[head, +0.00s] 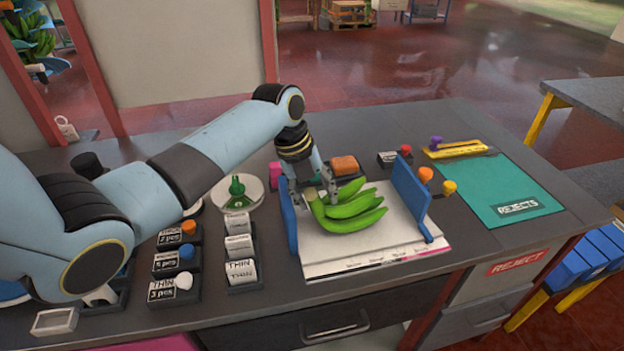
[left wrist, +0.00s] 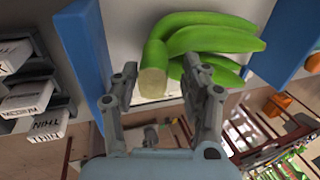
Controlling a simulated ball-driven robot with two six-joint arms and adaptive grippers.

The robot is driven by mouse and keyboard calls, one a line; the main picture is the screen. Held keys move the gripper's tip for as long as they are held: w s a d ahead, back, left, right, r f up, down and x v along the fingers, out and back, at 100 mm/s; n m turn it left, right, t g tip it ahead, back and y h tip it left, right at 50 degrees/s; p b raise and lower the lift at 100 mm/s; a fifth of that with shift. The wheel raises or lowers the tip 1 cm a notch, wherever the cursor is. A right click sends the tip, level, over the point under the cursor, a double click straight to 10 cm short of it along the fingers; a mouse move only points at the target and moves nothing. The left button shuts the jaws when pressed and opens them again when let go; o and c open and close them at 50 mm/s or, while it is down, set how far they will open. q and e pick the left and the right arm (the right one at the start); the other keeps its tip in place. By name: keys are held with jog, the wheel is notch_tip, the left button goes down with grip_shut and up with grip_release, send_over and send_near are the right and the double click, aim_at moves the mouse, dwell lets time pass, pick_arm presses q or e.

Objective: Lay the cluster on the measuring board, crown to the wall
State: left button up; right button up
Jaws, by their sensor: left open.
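A green banana cluster (head: 345,210) lies on the white measuring board (head: 345,262) between two blue walls. Its pale cut crown points left, close to the left blue wall (head: 288,220); I cannot tell whether it touches. The right blue wall (head: 411,196) stands beyond the finger tips. My left gripper (head: 318,203) is at the crown, open. In the left wrist view its two fingers (left wrist: 165,95) stand on either side of the crown (left wrist: 152,84), with the green fingers (left wrist: 210,40) stretching away. My right gripper is not in view.
Label blocks in black holders (head: 240,250) stand left of the board. A white dish with a small green item (head: 237,190) sits behind them. A teal rejects mat (head: 500,185) and a yellow tool (head: 457,148) lie at the right. An orange block (head: 344,165) is behind the board.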

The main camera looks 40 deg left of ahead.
pick_arm(q)
jog(key=v, duration=1.1)
jog(key=shift+a+r, duration=0.15)
jog(key=shift+r, duration=0.15)
jog(key=shift+s, duration=0.1)
